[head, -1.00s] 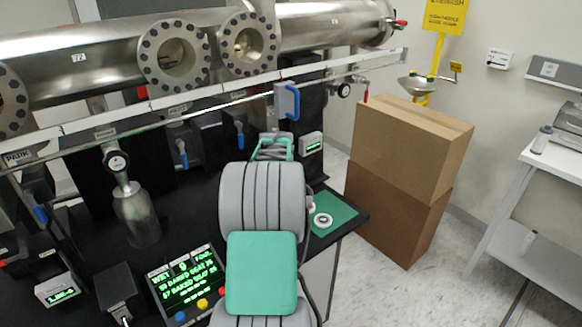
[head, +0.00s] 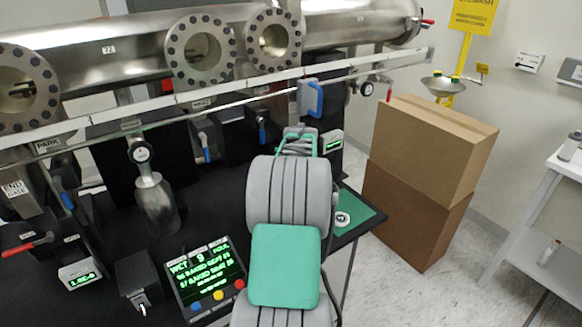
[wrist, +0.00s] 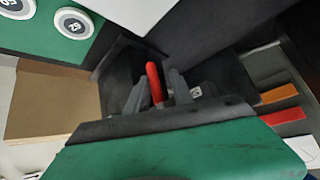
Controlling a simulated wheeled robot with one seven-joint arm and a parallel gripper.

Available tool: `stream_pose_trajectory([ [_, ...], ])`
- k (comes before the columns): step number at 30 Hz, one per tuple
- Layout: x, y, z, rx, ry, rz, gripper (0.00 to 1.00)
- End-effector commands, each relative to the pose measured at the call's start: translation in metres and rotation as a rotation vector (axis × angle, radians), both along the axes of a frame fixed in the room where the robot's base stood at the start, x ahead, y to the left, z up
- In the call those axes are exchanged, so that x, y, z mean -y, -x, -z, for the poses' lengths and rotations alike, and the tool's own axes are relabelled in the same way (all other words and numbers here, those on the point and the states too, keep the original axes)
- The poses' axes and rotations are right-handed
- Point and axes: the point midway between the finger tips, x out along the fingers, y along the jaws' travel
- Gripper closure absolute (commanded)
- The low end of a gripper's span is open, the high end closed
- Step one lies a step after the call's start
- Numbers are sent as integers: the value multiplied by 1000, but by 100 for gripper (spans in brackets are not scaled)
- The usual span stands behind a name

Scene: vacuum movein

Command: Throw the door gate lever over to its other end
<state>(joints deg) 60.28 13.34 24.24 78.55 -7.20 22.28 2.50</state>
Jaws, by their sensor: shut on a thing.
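A red lever handle (wrist: 154,80) shows in the wrist view, standing between the two grey fingers of my gripper (wrist: 158,94). My gripper is shut on it. The lever's base is dark and mostly hidden by the fingers and the black and green gripper body. In the head view my own grey and green arm reaches over the bench and hides the lever and my fingertips. No label naming this lever is readable.
A steel tube with round flanges (head: 201,55) runs above the black bench. A rail with a blue-handled slider (head: 311,98) crosses behind my arm. A lit readout panel (head: 208,276) is left of the arm. Cardboard boxes (head: 432,145) stand right of the bench, beside open floor.

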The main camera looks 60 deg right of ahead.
Motion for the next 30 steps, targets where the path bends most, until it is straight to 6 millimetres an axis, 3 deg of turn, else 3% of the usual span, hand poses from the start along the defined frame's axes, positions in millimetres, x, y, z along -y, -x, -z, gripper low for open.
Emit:
stream_pose_trajectory([
  [7,-3,2,-4,1,2,-1,78],
  [19,-38,32,-55,2,1,0,78],
  [30,-40,33,-58,1,0,-1,78],
])
